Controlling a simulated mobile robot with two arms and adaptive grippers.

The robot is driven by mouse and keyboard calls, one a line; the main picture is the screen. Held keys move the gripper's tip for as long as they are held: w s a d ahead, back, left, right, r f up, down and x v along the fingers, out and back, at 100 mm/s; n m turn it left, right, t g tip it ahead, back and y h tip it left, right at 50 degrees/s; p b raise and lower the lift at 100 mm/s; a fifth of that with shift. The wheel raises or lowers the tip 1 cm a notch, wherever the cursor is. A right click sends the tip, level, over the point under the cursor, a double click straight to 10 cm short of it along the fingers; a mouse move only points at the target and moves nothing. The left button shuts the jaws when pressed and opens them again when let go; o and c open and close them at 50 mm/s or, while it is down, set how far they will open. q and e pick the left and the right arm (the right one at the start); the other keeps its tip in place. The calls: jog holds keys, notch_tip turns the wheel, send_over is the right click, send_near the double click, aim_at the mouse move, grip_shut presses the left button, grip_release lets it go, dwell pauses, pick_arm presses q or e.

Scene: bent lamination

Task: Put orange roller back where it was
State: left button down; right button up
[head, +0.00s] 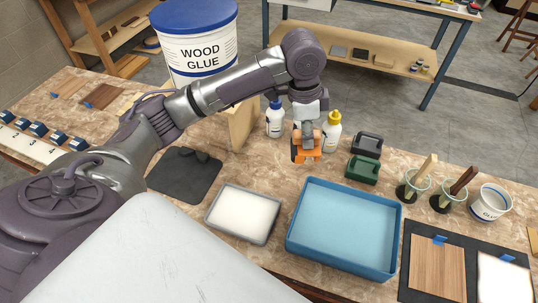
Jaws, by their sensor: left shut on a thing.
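The orange roller (304,155) is in the middle of the head view, at the end of my left arm. My left gripper (308,138) points down and is shut on it from above. The roller is close to the table top, behind the blue tray. I cannot tell whether it touches the table. The gripper hides part of the roller. My right gripper is not in view.
A white bottle (275,121) and a yellow-capped bottle (331,131) stand close beside the gripper. Black (367,144) and green (362,170) tools sit to its right. A blue tray (397,240), white-filled tray (212,217), dark mat (178,187) and glue bucket (200,50) surround it.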

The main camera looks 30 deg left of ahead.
pick_arm(q)
jog(key=w+a+f+m+g+b, duration=0.1)
jog(key=w+a+f+m+b, duration=0.1)
jog(key=w+m, duration=0.55)
jog(key=shift+m, duration=0.45)
jog(key=s+a+f+p, duration=0.1)
jog(key=s+a+f, duration=0.1)
jog(key=a+f, duration=0.1)
jog(key=s+a+f+p, duration=0.1)
jog(key=s+a+f, duration=0.1)
jog(key=a+f, duration=0.1)
jog(key=s+a+f+p, duration=0.1)
jog(key=s+a+f, duration=0.1)
jog(key=a+f, duration=0.2)
jog(key=shift+f+p, duration=0.2)
jog(key=shift+p, duration=0.15)
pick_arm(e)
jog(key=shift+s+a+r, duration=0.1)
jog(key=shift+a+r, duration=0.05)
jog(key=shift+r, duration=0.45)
pick_arm(q)
jog(key=shift+f, duration=0.15)
